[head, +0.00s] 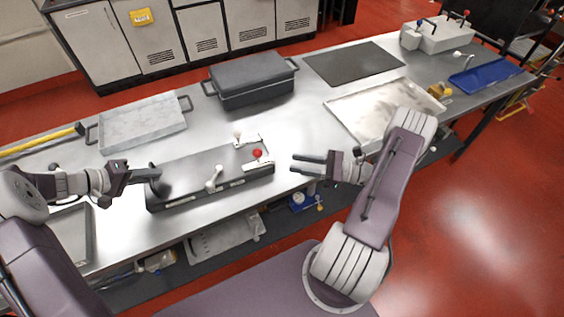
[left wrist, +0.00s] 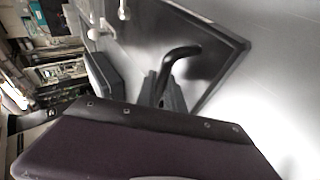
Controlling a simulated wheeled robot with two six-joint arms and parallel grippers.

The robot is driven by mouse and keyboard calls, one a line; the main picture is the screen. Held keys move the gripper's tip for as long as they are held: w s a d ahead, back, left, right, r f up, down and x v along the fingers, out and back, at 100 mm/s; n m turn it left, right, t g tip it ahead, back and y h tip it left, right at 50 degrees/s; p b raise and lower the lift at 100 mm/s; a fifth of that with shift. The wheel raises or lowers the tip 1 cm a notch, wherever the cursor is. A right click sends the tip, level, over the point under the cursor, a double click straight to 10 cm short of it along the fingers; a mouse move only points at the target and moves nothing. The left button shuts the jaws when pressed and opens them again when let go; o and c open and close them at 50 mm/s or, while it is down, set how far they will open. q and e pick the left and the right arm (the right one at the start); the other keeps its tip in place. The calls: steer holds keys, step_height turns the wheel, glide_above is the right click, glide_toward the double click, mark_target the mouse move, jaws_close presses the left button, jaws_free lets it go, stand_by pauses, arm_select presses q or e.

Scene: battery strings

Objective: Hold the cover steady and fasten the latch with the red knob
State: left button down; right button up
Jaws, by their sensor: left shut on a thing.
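The cover (head: 193,170) is a long dark box-like lid lying on the steel bench in the head view. A red knob (head: 257,153) sits near its right end, with a pale latch part (head: 258,165) beside it. A white-handled lever (head: 214,180) is on the near long side. My left gripper (head: 153,174) is at the cover's left end, shut on a black handle there; the handle (left wrist: 183,54) also shows at the jaws in the left wrist view. My right gripper (head: 308,164) is to the right of the red knob, apart from it, fingers spread and empty.
A grey lidded box (head: 252,82) stands behind the cover. A grey tray (head: 143,125) is behind left, a metal tray (head: 372,108) to the right, and a dark mat (head: 353,63) further back.

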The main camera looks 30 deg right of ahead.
arm_select(q)
steer(key=c, duration=1.7)
jaws_free()
steer(key=shift+s+a+f, duration=0.1)
steer(key=shift+a+f, duration=0.05)
steer(key=shift+f, duration=0.3)
arm_select(e)
steer(key=shift+f, duration=0.1)
arm_select(q)
steer(key=o, duration=0.3)
steer(key=shift+a, duration=0.2)
arm_select(e)
steer(key=shift+w+a, duration=0.1)
steer(key=shift+a, duration=0.15)
arm_select(q)
steer(key=shift+o, duration=0.2)
steer(key=shift+d+r, duration=0.1)
arm_select(e)
steer(key=shift+d, duration=0.1)
arm_select(q)
steer(key=shift+w, duration=0.2)
steer(key=shift+a+r, duration=0.2)
steer(key=v, duration=1.1)
steer(key=shift+a+r, duration=0.15)
steer(key=shift+r, duration=0.1)
arm_select(e)
steer(key=shift+w, duration=0.1)
arm_select(q)
steer(key=shift+s, duration=0.15)
